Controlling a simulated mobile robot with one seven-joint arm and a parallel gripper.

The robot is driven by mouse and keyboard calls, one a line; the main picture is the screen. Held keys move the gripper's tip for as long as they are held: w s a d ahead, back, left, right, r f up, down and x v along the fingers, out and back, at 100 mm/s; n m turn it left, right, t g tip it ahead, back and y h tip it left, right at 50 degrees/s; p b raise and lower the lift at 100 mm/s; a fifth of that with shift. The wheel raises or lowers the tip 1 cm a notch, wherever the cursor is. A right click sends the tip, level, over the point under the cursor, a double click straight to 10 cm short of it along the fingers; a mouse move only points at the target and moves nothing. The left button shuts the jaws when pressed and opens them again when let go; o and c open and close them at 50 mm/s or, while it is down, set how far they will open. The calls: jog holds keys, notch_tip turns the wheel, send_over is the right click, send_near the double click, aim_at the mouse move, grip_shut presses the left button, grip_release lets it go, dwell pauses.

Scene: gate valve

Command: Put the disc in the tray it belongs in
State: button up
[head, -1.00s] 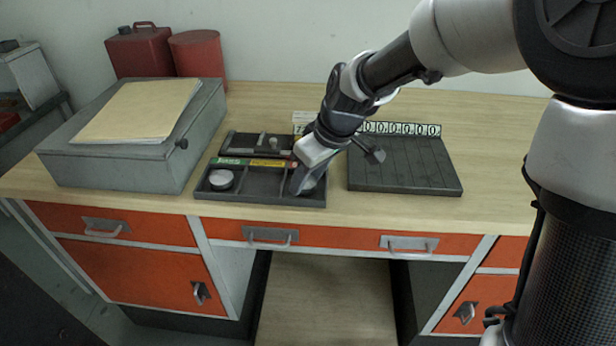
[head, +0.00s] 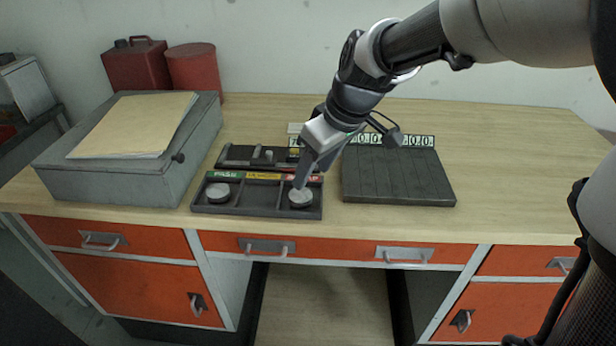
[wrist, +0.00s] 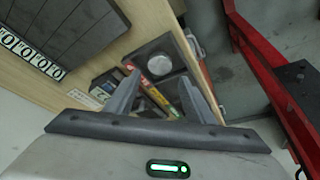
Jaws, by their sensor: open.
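A dark tray (head: 262,212) has three compartments, with green, yellow and red labels along its back edge. One grey round disc (head: 300,198) lies in the right compartment, below the red label. The wrist view shows this disc (wrist: 158,65) beside the red label. A second disc (head: 218,192) sits in the left compartment, below the green label. The middle compartment is empty. My gripper (head: 305,172) is open and empty, just above the right compartment. In the wrist view its fingers (wrist: 160,78) are spread apart, with the disc beyond their tips.
Behind the tray is another dark holder (head: 262,157) with small parts. A grooved dark board (head: 395,178) with a number strip is to the right. A grey box (head: 130,150) with a folder on top is at left. Red cans (head: 195,68) stand behind it. The right tabletop is clear.

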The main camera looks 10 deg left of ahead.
jog(key=s+d+r+m+t+h, duration=0.1)
jog(key=s+d+r+m+h, duration=0.1)
jog(key=s+d+m, duration=0.3)
jog(key=s+d+r+m+t+h, duration=0.1)
jog(key=s+d+r+m, duration=0.3)
jog(key=s+d, duration=0.9)
jog(key=shift+s+d+m+t+h, duration=0.15)
jog(key=shift+d+m+t+h, duration=0.25)
jog(key=shift+d+m, duration=0.5)
notch_tip(320, 180, up, 12)
jog(key=p, duration=1.2)
